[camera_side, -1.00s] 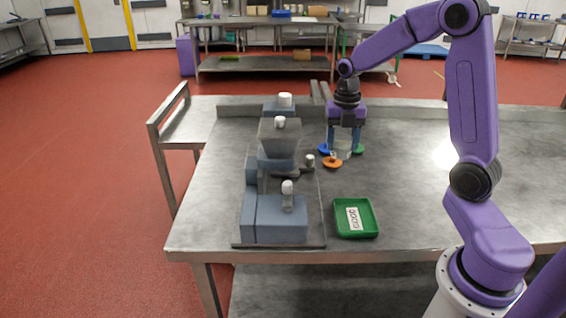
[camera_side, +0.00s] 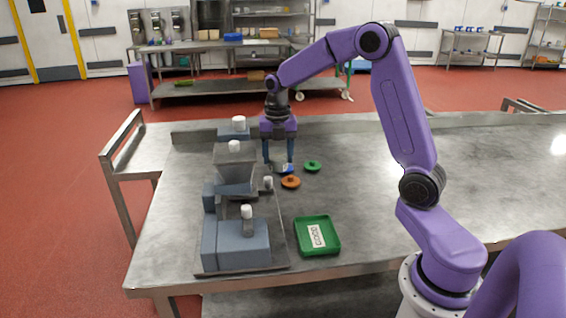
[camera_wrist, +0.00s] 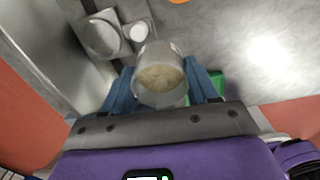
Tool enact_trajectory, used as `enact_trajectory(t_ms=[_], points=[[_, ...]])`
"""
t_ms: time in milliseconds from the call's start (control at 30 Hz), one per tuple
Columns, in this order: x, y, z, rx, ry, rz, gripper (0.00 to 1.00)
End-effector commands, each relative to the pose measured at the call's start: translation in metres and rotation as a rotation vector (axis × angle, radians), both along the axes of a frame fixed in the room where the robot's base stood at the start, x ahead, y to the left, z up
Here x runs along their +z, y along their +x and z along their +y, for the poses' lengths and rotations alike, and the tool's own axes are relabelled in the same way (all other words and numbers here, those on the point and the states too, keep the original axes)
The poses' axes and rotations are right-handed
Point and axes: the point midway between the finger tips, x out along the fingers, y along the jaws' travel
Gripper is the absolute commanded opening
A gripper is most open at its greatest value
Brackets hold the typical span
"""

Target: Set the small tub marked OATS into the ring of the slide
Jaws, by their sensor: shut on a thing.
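A small clear tub (camera_wrist: 160,78) with pale grainy contents is between the fingers of my gripper (camera_wrist: 163,88) in the wrist view. In the side view my gripper (camera_side: 279,158) points down, right of the bagger's hopper, and the tub is hard to make out there. The tub's mark does not show. The slide's ring (camera_wrist: 103,36) lies ahead and left of the tub in the wrist view, with a white-topped knob (camera_wrist: 138,32) beside it. The tub is apart from the ring's opening. In the side view the slide's knob (camera_side: 268,183) shows below and left of the fingers.
The blue-grey bagger with its hopper (camera_side: 234,160) stands close left of my gripper. An orange lid (camera_side: 290,182), a green lid (camera_side: 312,166) and a partly seen blue lid (camera_side: 286,169) lie nearby. A green tray (camera_side: 333,250) is in front. The table's right side is clear.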

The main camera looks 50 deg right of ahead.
Motion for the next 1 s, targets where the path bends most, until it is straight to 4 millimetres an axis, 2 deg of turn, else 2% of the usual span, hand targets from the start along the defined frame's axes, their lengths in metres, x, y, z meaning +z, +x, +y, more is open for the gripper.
enact_trajectory(t_ms=[33,200,400,567,733,1000], points=[[0.001,0.014,0.006,-0.011,0.0,-0.001,0.42],[0.006,0.05,0.025,-0.056,0.0,0.0,0.42],[0.009,0.078,0.043,-0.099,0.0,0.0,0.42],[0.01,0.089,0.05,-0.117,0.0,0.0,0.42],[0.006,0.091,0.052,-0.122,0.0,0.003,0.42],[-0.018,0.09,0.052,-0.121,0.0,0.004,0.42]])
